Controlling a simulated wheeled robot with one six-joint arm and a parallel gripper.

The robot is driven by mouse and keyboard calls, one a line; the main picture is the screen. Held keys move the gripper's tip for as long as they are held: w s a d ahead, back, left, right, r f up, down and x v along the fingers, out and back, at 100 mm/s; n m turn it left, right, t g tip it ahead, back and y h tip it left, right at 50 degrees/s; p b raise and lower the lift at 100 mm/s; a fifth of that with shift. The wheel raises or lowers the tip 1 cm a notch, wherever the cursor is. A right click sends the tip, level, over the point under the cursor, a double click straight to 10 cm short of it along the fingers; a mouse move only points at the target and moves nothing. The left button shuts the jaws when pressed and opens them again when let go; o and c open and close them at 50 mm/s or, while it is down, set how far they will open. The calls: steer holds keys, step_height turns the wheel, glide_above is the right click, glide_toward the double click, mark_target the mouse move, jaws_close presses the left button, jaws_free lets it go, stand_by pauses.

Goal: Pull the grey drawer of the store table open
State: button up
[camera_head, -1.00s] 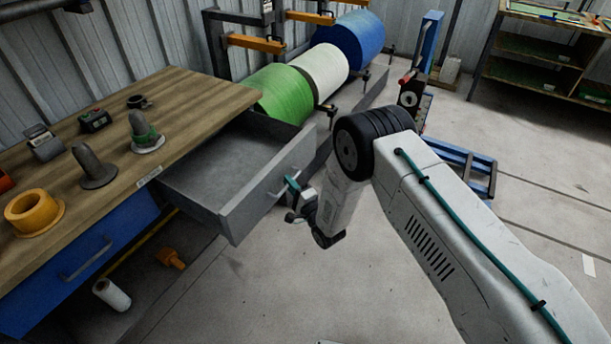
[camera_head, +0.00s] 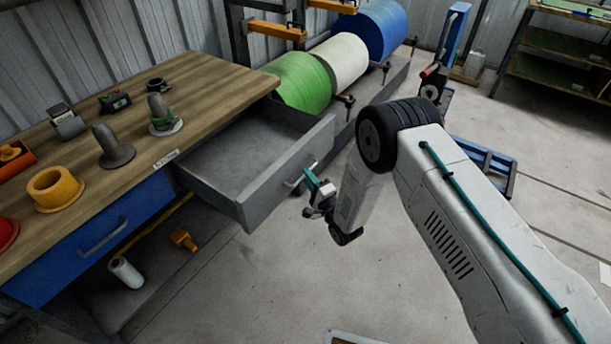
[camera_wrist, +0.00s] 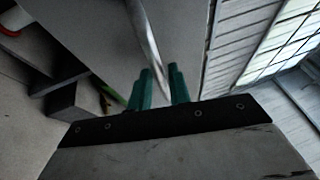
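The grey drawer (camera_head: 262,196) of the wooden-topped store table (camera_head: 213,81) stands well out from the table, its empty inside showing. Its bar handle (camera_head: 296,182) is on the front panel. My gripper (camera_head: 311,179) is at this handle, at the outer side of the drawer front. In the wrist view, the two teal fingers (camera_wrist: 160,88) stand apart. The metal handle (camera_wrist: 146,38) runs down to between them, with narrow gaps seeming to show on both sides. The fingertips' contact with the bar is hard to make out.
A blue drawer (camera_head: 100,240) beside it is closed. Green, white and blue rolls (camera_head: 340,60) lie behind the drawer. Floor in front of the drawer is clear.

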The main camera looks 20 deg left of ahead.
steer(key=v, duration=0.6)
steer(key=shift+s+d, duration=0.2)
steer(key=shift+s, duration=0.1)
steer(key=shift+f, duration=0.1)
